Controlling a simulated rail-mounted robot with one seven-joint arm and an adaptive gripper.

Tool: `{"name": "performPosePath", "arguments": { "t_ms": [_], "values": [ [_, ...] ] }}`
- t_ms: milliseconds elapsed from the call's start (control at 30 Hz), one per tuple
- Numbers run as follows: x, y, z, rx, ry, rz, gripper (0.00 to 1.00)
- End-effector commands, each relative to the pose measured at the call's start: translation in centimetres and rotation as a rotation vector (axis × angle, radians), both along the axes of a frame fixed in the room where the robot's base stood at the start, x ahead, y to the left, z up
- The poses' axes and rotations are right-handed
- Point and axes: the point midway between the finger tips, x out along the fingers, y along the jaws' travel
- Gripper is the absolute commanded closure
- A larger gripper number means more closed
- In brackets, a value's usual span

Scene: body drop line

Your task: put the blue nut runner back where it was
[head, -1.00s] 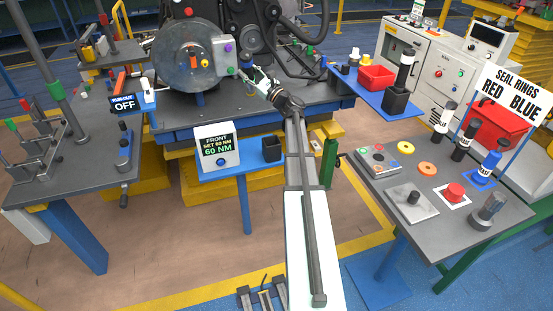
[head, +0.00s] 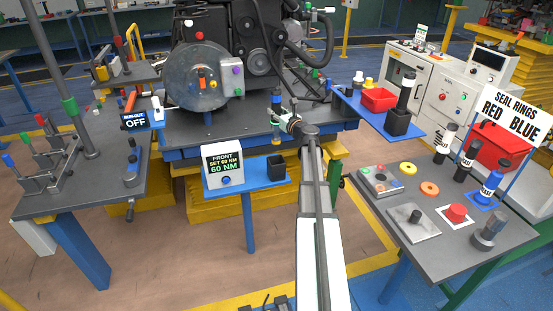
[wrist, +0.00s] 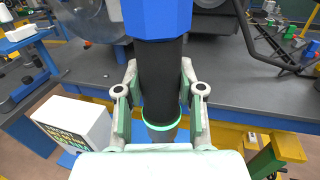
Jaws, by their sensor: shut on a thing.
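The blue nut runner (head: 276,103) hangs upright in my gripper (head: 279,122), above the blue stand. In the wrist view, my gripper (wrist: 160,88) is shut around the black body of the nut runner (wrist: 158,65), with its blue head above the fingers and a grey-green end below. An open dark cup (head: 276,169) stands on the blue stand (head: 252,182), below the nut runner in the head view. A gap shows between the two.
A display box (head: 222,167) reading 60 NM stands beside the cup. The large disc (head: 196,80) is behind to the left. A black tool stands in a holder (head: 397,122) on the right blue shelf. A table (head: 400,215) with several buttons and labelled cylinders is right.

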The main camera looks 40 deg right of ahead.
Motion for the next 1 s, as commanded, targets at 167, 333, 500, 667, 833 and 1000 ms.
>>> {"name": "performPosePath", "arguments": {
  "t_ms": [167, 333, 500, 667, 833, 1000],
  "values": [
    [0.0, 0.0, -3.7, 0.002, 0.001, 0.001, 1.0],
    [0.1, 0.0, -7.4, 0.003, -0.001, 0.001, 1.0],
    [0.1, 0.0, -10.8, 0.002, -0.001, 0.002, 1.0],
    [0.0, 0.0, -12.8, 0.0, -0.002, 0.001, 1.0],
    [0.0, 0.0, -13.6, 0.0, -0.004, 0.002, 1.0],
    [0.0, 0.0, -14.9, 0.0, -0.003, 0.002, 1.0]
  ]
}}
